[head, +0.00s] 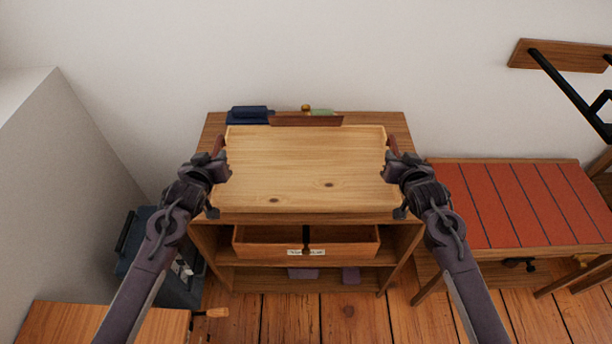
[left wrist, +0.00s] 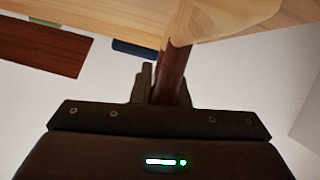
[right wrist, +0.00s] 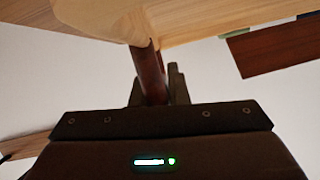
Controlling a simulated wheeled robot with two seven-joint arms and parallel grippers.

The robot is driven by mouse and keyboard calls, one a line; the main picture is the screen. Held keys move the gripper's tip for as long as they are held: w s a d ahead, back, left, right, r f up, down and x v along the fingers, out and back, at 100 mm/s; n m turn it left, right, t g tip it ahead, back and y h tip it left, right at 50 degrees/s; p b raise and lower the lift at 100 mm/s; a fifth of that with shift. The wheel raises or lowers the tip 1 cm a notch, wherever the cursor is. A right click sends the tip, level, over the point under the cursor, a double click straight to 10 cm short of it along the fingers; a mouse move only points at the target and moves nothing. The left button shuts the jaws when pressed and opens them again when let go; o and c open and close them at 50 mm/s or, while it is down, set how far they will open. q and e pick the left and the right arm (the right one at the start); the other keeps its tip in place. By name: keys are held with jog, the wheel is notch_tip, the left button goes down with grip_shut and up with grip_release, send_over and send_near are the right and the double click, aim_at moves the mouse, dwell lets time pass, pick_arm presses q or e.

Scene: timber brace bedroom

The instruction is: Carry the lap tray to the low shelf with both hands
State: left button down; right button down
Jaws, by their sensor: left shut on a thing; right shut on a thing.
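The lap tray (head: 300,170) is a pale wooden tray with a low rim and dark knots, in the middle of the head view. It appears level, over the top of a wooden shelf unit (head: 398,127); I cannot tell whether it touches. My left gripper (head: 222,165) is shut on the tray's left handle, a reddish-brown bar (left wrist: 172,75). My right gripper (head: 391,167) is shut on the right handle, a similar bar (right wrist: 150,75). The tray's wood also shows in the left wrist view (left wrist: 225,15) and right wrist view (right wrist: 100,15). The tray hides much of the unit's top.
Behind the tray are a dark blue item (head: 248,114), a brown strip (head: 305,121) and a green item (head: 322,112). A red slatted bench (head: 510,205) stands right, a dark blue box (head: 135,245) left. Wooden floor shows in front.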

pick_arm(q)
jog(key=shift+f+b, duration=0.7)
jog(key=shift+f, duration=0.05)
pick_arm(e)
jog(key=shift+f, duration=0.7)
pick_arm(q)
jog(key=c, duration=1.4)
grip_release()
jog(key=shift+s, duration=0.1)
pick_arm(e)
jog(key=c, duration=1.4)
grip_release()
jog(key=shift+s, duration=0.1)
pick_arm(q)
jog(key=v, duration=1.2)
pick_arm(e)
jog(key=a+v, duration=0.1)
jog(key=v, duration=1.1)
jog(key=shift+d, duration=0.45)
